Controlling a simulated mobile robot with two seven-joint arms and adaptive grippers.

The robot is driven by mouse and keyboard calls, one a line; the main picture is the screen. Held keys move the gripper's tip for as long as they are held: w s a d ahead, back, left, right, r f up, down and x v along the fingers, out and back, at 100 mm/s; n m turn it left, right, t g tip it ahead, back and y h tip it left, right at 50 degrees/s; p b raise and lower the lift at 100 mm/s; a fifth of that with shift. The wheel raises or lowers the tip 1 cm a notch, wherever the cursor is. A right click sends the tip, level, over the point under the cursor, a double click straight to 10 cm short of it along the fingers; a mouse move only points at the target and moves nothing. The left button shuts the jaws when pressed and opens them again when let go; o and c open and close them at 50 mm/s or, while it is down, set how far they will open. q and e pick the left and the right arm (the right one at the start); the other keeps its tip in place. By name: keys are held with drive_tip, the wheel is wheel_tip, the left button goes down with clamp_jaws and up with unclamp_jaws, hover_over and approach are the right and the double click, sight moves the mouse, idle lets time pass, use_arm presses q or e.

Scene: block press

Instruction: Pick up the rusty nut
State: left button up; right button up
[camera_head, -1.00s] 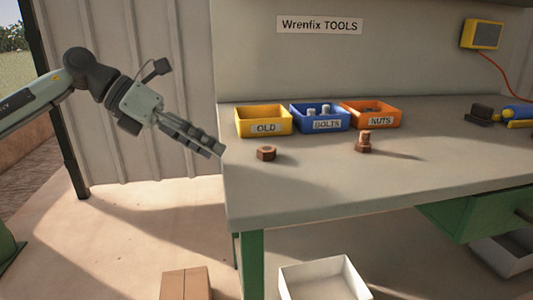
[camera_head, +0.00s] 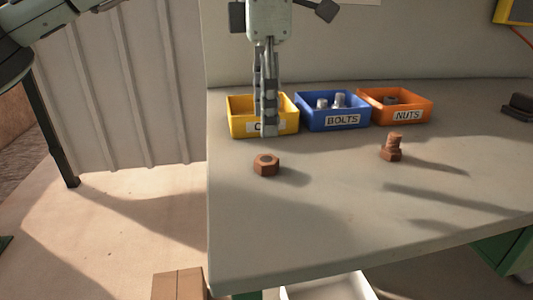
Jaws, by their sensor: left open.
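The rusty nut (camera_head: 266,165) is a brown hexagonal piece lying flat on the grey workbench (camera_head: 330,220), near its left edge. My left gripper (camera_head: 266,134) points straight down above and just behind the nut, in front of the yellow bin marked OLD (camera_head: 240,128). Its fingers are seen nearly edge-on, are open, and hold nothing. They do not visibly touch the nut. My right gripper is not in view.
A blue bin marked BOLTS (camera_head: 312,125) and an orange bin marked NUTS (camera_head: 380,113) stand beside the yellow bin. A rusty bolt (camera_head: 392,148) stands upright to the right of the nut. The bench front is clear.

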sight(267, 159)
use_arm(q)
drive_tip(key=shift+s+f, duration=0.3)
drive_tip(key=shift+f, duration=0.65)
wheel_tip(267, 159, down, 5)
drive_tip(key=shift+s+f, duration=0.1)
drive_tip(key=shift+d, duration=0.1)
clamp_jaws()
